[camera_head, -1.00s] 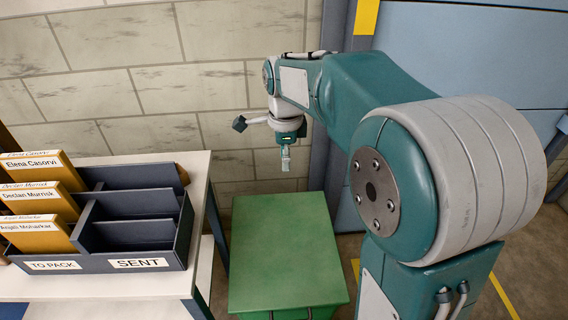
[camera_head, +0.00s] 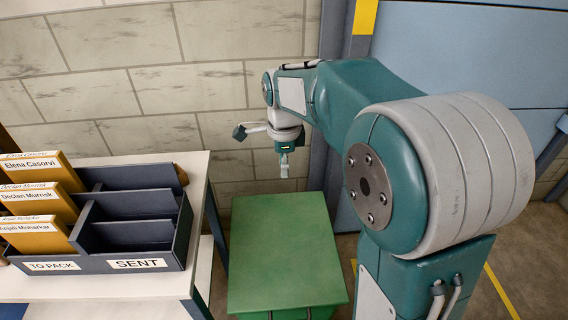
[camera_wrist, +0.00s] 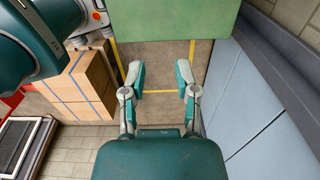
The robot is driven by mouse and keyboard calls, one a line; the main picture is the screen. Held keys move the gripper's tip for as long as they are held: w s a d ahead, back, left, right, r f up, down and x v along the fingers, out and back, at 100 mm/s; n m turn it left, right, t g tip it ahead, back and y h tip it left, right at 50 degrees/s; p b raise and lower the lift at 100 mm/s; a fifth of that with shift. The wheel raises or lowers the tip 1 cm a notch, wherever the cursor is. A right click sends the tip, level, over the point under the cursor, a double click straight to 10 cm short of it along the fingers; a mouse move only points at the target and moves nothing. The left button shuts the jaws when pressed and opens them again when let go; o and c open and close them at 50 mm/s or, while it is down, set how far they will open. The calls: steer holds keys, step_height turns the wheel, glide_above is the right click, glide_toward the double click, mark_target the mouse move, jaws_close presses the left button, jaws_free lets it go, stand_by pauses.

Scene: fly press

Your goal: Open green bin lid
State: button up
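The green bin (camera_head: 284,250) stands on the floor right of the white table, and its flat lid is down. Two thin dark uprights show at its front edge. My gripper (camera_head: 284,172) hangs above and just behind the lid's far edge, near the brick wall. In the wrist view my gripper (camera_wrist: 160,78) has its two fingers wide apart with nothing between them. The green lid (camera_wrist: 185,18) shows beyond the fingertips at the top of that view.
The white table (camera_head: 110,290) at left holds a dark sorter (camera_head: 140,262) with several labelled yellow folders (camera_head: 40,190). Blue panels (camera_head: 470,60) stand behind my arm at right. In the wrist view, strapped cardboard boxes (camera_wrist: 80,85) stand at left.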

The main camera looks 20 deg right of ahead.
steer(key=shift+a, duration=0.1)
step_height(320, 180, up, 12)
stand_by(0.6)
steer(key=shift+w, duration=0.1)
